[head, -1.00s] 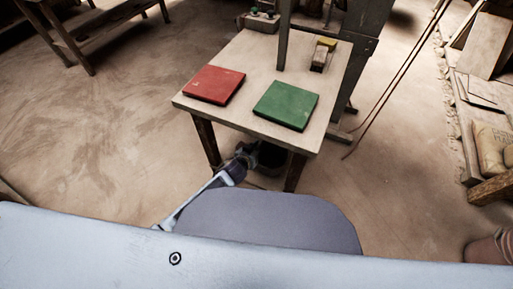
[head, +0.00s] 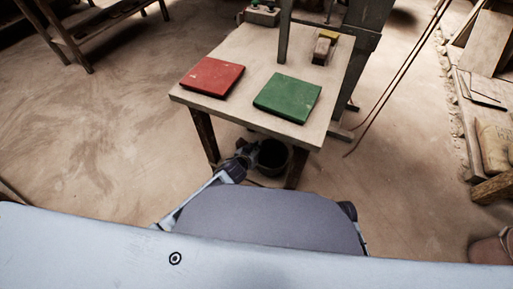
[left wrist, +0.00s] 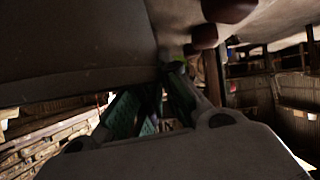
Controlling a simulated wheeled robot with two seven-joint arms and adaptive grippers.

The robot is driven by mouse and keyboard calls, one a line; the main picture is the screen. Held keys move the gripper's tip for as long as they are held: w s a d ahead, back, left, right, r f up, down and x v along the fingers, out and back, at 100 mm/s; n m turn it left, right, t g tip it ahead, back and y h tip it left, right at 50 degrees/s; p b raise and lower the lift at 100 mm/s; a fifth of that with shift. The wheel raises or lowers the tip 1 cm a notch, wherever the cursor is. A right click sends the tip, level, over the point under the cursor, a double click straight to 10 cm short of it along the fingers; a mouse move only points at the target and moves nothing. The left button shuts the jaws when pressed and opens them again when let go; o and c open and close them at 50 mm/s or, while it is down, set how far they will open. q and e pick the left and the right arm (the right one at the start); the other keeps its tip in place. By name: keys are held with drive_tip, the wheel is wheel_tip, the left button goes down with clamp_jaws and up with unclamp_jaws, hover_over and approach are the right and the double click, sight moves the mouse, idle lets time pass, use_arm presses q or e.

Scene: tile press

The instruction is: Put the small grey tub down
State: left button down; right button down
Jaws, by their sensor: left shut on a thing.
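The small grey tub (head: 272,154) looks dark and round, with its open mouth facing up. It is low, at the table's near edge between the front legs, and its base is hidden. My left gripper (head: 252,151) is at the tub's left side, shut on its rim or wall. In the left wrist view the fingers (left wrist: 155,108) reach away from the camera beside a large dark curved surface. That view is too dark to show the grip clearly. My right gripper does not show.
A wooden table (head: 225,112) stands above and behind the tub. It bears a red tile (head: 211,77), a green tile (head: 287,98), a brush-like block (head: 322,48) and a dark upright post (head: 285,35). Floor to the left (head: 100,130) is clear.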

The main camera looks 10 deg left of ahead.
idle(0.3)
use_arm(q)
drive_tip(key=shift+f+b, duration=0.35)
drive_tip(key=shift+f, duration=0.15)
idle(0.6)
drive_tip(key=c, duration=1.5)
unclamp_jaws()
drive_tip(key=shift+s, duration=0.1)
drive_tip(key=shift+v, duration=5.9)
